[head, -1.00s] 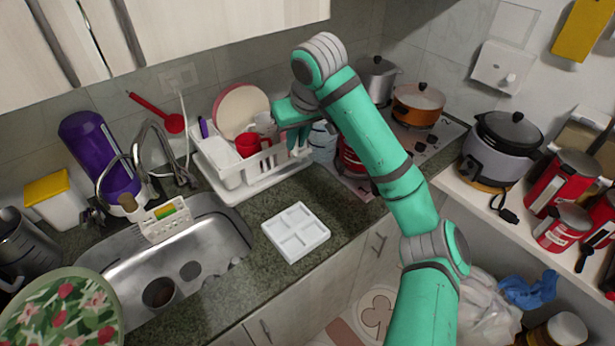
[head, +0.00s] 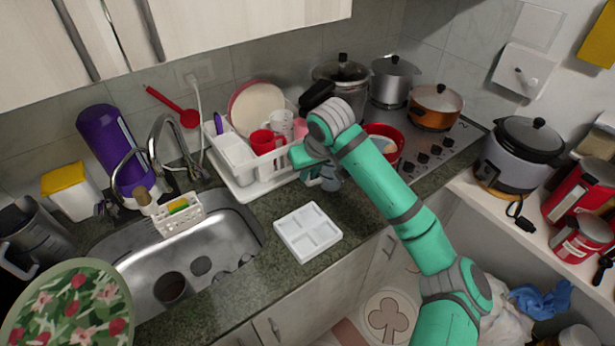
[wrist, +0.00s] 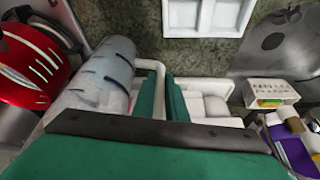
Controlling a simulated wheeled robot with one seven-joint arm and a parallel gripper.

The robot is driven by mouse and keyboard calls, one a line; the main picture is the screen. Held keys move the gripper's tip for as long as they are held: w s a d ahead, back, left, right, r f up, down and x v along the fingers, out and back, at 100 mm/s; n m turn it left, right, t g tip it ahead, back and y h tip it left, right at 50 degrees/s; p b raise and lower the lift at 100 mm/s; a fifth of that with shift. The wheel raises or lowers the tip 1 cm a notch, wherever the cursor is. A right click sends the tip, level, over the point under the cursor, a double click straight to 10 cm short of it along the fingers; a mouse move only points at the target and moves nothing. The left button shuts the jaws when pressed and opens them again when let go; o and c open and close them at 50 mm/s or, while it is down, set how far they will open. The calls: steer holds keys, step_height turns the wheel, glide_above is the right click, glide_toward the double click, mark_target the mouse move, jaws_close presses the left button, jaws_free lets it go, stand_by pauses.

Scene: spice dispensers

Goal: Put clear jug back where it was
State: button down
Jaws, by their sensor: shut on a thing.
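My gripper (head: 318,174) is at the front right end of the white dish rack (head: 245,180), above the counter. In the wrist view, my green gripper fingers (wrist: 164,98) are closed around the pale handle of the clear jug (wrist: 103,78). The jug is greyish and see-through with dark marks, and lies to the left of the fingers. In the head view only a small part of the jug (head: 331,183) shows beside my gripper; my arm hides the rest. Whether its base touches anything is not clear.
The rack holds a red mug (head: 263,141), a clear cup with red marks (head: 281,123) and plates (head: 257,107). A red pot (head: 385,143) stands right of my gripper by the stove. A white divided tray (head: 307,232) lies in front. The sink (head: 205,255) is left.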

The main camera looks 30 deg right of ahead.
steer(key=shift+f, duration=0.75)
steer(key=shift+s, duration=0.1)
steer(key=c, duration=1.8)
jaws_free()
steer(key=shift+f, duration=0.1)
steer(key=shift+o, duration=0.2)
steer(key=shift+r, duration=0.35)
steer(key=v, duration=1.1)
steer(key=shift+r, duration=0.3)
